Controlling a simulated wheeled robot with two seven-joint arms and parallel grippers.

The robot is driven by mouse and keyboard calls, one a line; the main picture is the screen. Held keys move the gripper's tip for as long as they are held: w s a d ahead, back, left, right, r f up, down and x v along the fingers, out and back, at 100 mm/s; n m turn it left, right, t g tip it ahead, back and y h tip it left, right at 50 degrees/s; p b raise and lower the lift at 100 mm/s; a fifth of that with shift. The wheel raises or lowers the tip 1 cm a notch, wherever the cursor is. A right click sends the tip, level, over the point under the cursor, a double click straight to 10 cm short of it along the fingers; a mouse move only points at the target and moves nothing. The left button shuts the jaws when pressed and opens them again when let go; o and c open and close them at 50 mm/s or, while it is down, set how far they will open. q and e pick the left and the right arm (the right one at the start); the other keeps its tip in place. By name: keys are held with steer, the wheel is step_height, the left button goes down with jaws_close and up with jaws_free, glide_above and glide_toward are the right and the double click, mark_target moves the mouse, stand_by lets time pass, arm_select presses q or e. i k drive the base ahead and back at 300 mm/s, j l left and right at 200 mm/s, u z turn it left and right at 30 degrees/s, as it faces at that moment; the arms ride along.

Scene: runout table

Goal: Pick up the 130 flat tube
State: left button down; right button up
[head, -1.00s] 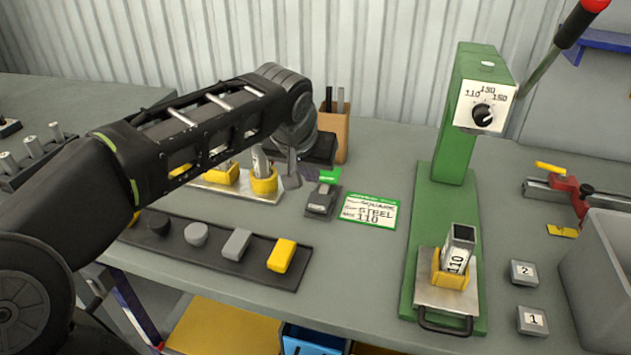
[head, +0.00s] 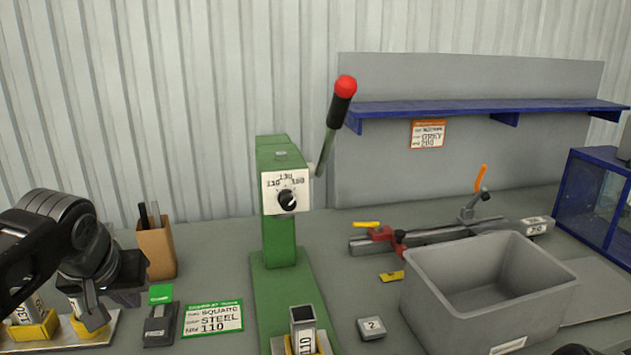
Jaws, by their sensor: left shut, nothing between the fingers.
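My left gripper (head: 98,308) is at the left, shut and empty, above a steel plate with yellow holders. One tube (head: 32,308) with a label stands in a yellow holder (head: 36,330) left of the gripper; its label is too small and slanted to read surely. Another tube (head: 74,306) is partly hidden behind the gripper's fingers, in a second yellow holder (head: 92,328). I cannot tell which of them is the 130 flat tube. A square tube marked 110 (head: 304,338) stands at the green press, cut off by the bottom edge.
The green press (head: 280,235) has a dial and a red-knobbed lever (head: 338,110). A grey bin (head: 485,285) stands at the right, beside a clamp rail (head: 440,238). A green-edged card (head: 213,318), a dark stamp (head: 160,325) and block 2 (head: 371,328) lie on the table.

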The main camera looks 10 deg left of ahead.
mark_target(33, 310)
steer(key=k, duration=1)
